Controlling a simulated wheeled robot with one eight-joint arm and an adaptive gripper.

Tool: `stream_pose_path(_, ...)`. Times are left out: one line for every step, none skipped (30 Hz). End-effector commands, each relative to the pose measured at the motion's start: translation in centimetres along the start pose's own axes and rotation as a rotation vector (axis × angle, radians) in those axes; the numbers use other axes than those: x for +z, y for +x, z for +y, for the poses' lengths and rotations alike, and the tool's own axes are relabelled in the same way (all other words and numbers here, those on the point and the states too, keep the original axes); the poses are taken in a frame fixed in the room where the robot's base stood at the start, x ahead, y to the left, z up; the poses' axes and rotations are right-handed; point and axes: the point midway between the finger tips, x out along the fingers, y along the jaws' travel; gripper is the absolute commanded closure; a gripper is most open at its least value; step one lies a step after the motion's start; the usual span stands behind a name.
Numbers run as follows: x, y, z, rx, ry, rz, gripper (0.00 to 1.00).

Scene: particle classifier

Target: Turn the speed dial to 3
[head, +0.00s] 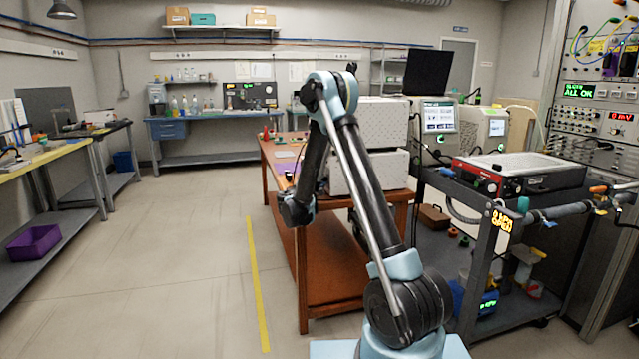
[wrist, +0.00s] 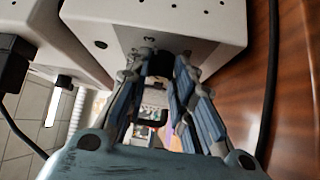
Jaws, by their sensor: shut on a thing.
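In the wrist view, my gripper (wrist: 161,62) reaches up to the front of a white box (wrist: 215,20), with its two blue-grey fingers on either side of a small dark knob (wrist: 160,68). The fingers are closed on this knob, which appears to be the speed dial. A grey plate (wrist: 203,48) shows on the box beside the fingertips. In the head view, my arm bends down in front of the wooden table, and the dial and fingertips cannot be made out.
In the head view, white perforated boxes (head: 385,122) stand on the wooden table (head: 330,276) behind my arm. A black cart (head: 470,208) with instruments is close on the right. The floor at left is clear. A black cable (wrist: 271,85) runs beside the gripper in the wrist view.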

Motion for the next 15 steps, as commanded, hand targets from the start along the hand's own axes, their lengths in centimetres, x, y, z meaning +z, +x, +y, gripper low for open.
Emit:
stream_pose_path(-0.06,-0.05,-0.33,0.015,0.023,0.001,1.00)
stream_pose_path(-0.08,-0.04,-0.35,0.028,0.033,0.001,1.00)
stream_pose_path(-0.07,-0.04,-0.40,0.041,0.049,0.001,1.00)
stream_pose_path(-0.06,-0.04,-0.39,0.051,0.058,0.002,1.00)
stream_pose_path(-0.05,-0.04,-0.41,0.060,0.068,0.002,1.00)
stream_pose_path(-0.06,-0.03,-0.45,0.070,0.079,0.001,1.00)
stream_pose_path(-0.07,-0.02,-0.46,0.078,0.086,0.001,1.00)
stream_pose_path(-0.07,-0.02,-0.46,0.084,0.092,0.001,1.00)
stream_pose_path(-0.06,-0.01,-0.49,0.091,0.101,0.001,1.00)
stream_pose_path(-0.05,-0.02,-0.49,0.096,0.106,0.001,1.00)
stream_pose_path(-0.05,-0.02,-0.48,0.100,0.110,0.001,1.00)
stream_pose_path(-0.04,-0.02,-0.48,0.105,0.114,0.001,1.00)
stream_pose_path(-0.03,-0.02,-0.48,0.108,0.118,0.001,1.00)
stream_pose_path(-0.03,-0.02,-0.49,0.110,0.120,0.001,1.00)
stream_pose_path(-0.02,-0.02,-0.50,0.112,0.123,0.001,1.00)
